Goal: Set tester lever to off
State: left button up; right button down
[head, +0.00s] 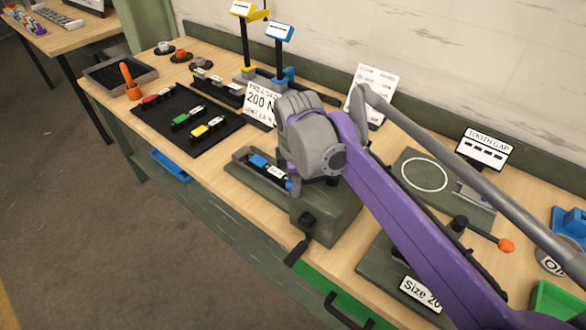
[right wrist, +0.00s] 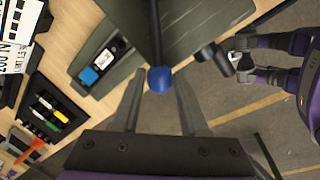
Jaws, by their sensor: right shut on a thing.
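The tester is a dark green box (head: 335,212) on the bench with a tray at its left end. Its lever, a dark rod with a blue ball knob (right wrist: 160,79), shows in the right wrist view. My right gripper (right wrist: 159,92) is shut on the lever at the knob, one finger on each side. In the head view my right gripper (head: 311,140) and purple arm hide most of the lever; only a bit of the blue knob (head: 289,185) shows. A blue-and-white chain piece (head: 262,164) lies in the tester's tray.
A black crank handle (head: 300,240) sticks out at the tester's front. A black mat (head: 180,140) with red, green and yellow pieces lies to the left. A 200 N sign (head: 260,104) stands behind. A green plate with a white ring (head: 424,176) lies to the right.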

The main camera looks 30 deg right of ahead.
jog(key=shift+s+d+n+y+p, duration=0.2)
jog(key=shift+s+n+p, duration=0.15)
jog(key=shift+s+n, duration=0.75)
jog(key=shift+s+d+n+y+p, duration=0.1)
jog(key=shift+s+n+y+p, duration=0.15)
jog(key=shift+s+n, duration=0.85)
jog(key=shift+s+d+n+y+p, duration=0.15)
jog(key=shift+s+n+p, duration=0.25)
jog(key=shift+s+n, duration=0.65)
jog(key=shift+w+n, duration=0.25)
jog(key=shift+c, duration=2.2)
grip_release()
jog(key=shift+r, duration=0.1)
notch_tip(320, 180, up, 10)
jog(key=s, duration=0.2)
jog(key=shift+d+r+p, duration=0.2)
jog(key=shift+p, duration=0.2)
